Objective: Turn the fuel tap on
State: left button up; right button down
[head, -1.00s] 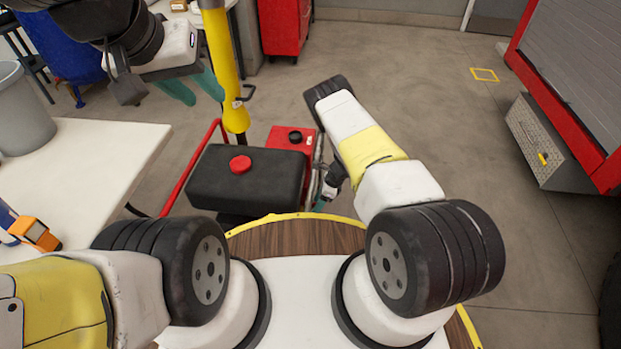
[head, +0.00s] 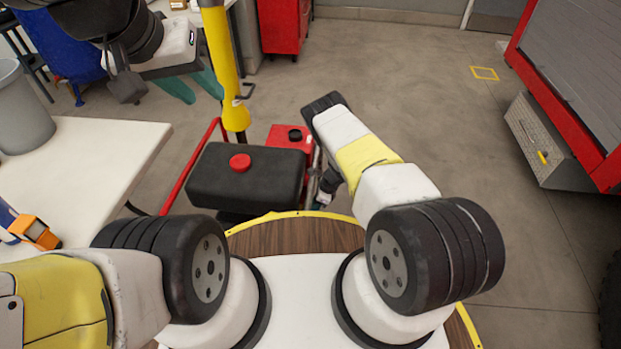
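The pump unit has a black fuel tank (head: 246,178) with a red cap (head: 240,163) and a red body (head: 290,139) with a black cap behind it. I cannot make out the fuel tap. My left gripper (head: 194,86), with teal fingers, is at the upper left, beside the yellow post and apart from the pump. Its fingers are spread and nothing shows between them. My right arm reaches down to the pump's right side. Only a small part of my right gripper (head: 320,203) shows there, low beside the pump; its fingers are mostly hidden.
A yellow post (head: 223,70) stands behind the pump. A white table (head: 95,170) with an orange device (head: 36,233) is at the left, with a grey bin (head: 22,115) on it or beside it. A red vehicle (head: 555,110) stands at the right. The floor between is clear.

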jog(key=shift+w+g, duration=0.25)
jog(key=shift+g, duration=0.25)
jog(key=c, duration=1)
grip_release()
jog(key=shift+d, duration=0.1)
jog(key=v, duration=0.7)
jog(key=shift+d+r, duration=0.2)
jog(key=shift+r, duration=0.1)
jog(key=shift+w, duration=0.1)
